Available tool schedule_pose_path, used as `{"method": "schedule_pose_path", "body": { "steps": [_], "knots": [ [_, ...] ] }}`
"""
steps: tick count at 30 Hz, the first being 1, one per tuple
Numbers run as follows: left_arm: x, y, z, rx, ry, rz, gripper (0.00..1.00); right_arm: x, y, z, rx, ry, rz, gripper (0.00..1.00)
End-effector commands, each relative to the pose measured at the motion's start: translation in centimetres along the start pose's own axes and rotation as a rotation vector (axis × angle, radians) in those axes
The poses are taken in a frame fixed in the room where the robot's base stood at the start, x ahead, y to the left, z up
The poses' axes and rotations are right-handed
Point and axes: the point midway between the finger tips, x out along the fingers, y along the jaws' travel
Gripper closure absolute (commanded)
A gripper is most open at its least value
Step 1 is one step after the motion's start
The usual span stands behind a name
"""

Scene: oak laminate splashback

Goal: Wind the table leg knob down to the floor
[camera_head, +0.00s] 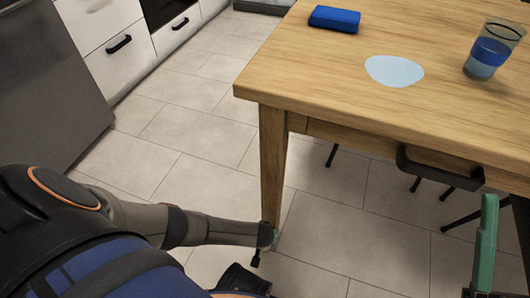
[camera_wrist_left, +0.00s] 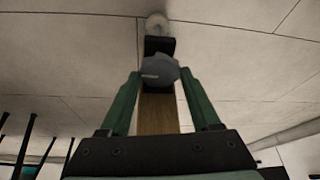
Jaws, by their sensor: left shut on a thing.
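The wooden table leg (camera_head: 272,165) comes down from the near left corner of the table (camera_head: 330,75) to the tiled floor. In the left wrist view, a grey rounded knob (camera_wrist_left: 160,69) sits at the lower end of the leg (camera_wrist_left: 157,115), against a dark fitting (camera_wrist_left: 159,46). A pale round foot (camera_wrist_left: 157,22) shows beyond the fitting; I cannot tell whether it touches the floor. My left gripper (camera_wrist_left: 161,76) has its green fingers on both sides of the knob, shut on it. In the head view my arm hides the knob. A green finger of my right gripper (camera_head: 486,240) shows at lower right.
On the tabletop are a blue sponge (camera_head: 334,18), a pale blue round patch (camera_head: 394,70) and a glass with a blue band (camera_head: 493,48). A dark chair (camera_head: 437,169) stands under the table. White drawers (camera_head: 115,35) line the left; floor between is clear.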

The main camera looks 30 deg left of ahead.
Motion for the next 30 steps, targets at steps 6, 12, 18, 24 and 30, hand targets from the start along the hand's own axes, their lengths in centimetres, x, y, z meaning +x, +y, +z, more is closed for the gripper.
{"method": "schedule_pose_path", "body": {
  "steps": [6,12,18,24,30],
  "knots": [
    [0.0,0.02,-0.02,-0.001,0.0,0.001,0.86,-0.06,-0.07,0.03,-0.002,-0.001,-0.006,0.5],
    [-0.01,0.0,-0.01,0.004,0.0,0.003,0.92,-0.07,-0.09,0.02,-0.004,-0.001,-0.01,0.5],
    [-0.05,-0.11,0.04,0.049,-0.002,0.022,0.92,0.1,0.03,-0.16,-0.003,-0.001,-0.009,0.5],
    [-0.06,-0.31,-0.01,0.16,-0.002,0.067,0.92,0.37,0.23,-0.47,0.0,0.001,-0.007,0.5],
    [0.0,-0.43,-0.1,0.309,0.0,0.129,0.92,0.5,0.34,-0.67,0.002,0.004,-0.005,0.5]
  ]
}}
